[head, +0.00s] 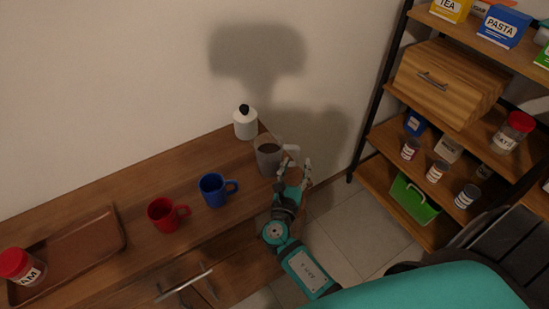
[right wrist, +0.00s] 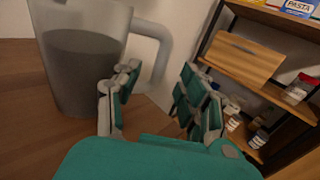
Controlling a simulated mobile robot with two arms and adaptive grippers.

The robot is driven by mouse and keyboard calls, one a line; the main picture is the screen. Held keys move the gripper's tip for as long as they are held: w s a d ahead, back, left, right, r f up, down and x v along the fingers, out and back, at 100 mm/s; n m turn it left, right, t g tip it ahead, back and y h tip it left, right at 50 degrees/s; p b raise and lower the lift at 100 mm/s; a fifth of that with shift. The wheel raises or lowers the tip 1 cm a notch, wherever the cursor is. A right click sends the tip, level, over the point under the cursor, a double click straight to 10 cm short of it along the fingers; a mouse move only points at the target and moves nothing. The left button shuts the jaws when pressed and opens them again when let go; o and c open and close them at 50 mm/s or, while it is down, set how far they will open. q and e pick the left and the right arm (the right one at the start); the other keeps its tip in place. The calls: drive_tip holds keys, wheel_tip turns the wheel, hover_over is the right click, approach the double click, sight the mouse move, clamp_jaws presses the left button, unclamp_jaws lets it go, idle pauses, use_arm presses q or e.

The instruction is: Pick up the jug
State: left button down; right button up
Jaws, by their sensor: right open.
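The jug (head: 268,158) is a clear grey vessel with dark contents, upright at the right end of the wooden counter. Its pale handle (head: 292,152) points right. In the right wrist view the jug (right wrist: 85,70) fills the upper left, and its handle (right wrist: 164,52) shows between the two fingertips. My right gripper (head: 295,166) is open and empty beside the handle; it also shows in the right wrist view (right wrist: 160,78). The near finger overlaps the jug's side in that picture; I cannot tell whether it touches. My left gripper is not in view.
A white bottle (head: 245,124) stands behind the jug. A blue mug (head: 213,191) and a red mug (head: 163,215) stand to its left, with a brown tray (head: 118,232) and red-lidded jar (head: 17,264) farther left. A shelf unit (head: 379,138) with spices stands at right.

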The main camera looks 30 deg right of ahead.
sight(298, 159)
drive_tip(key=x, duration=0.4)
drive_tip(key=shift+f, duration=0.15)
clamp_jaws()
idle(0.5)
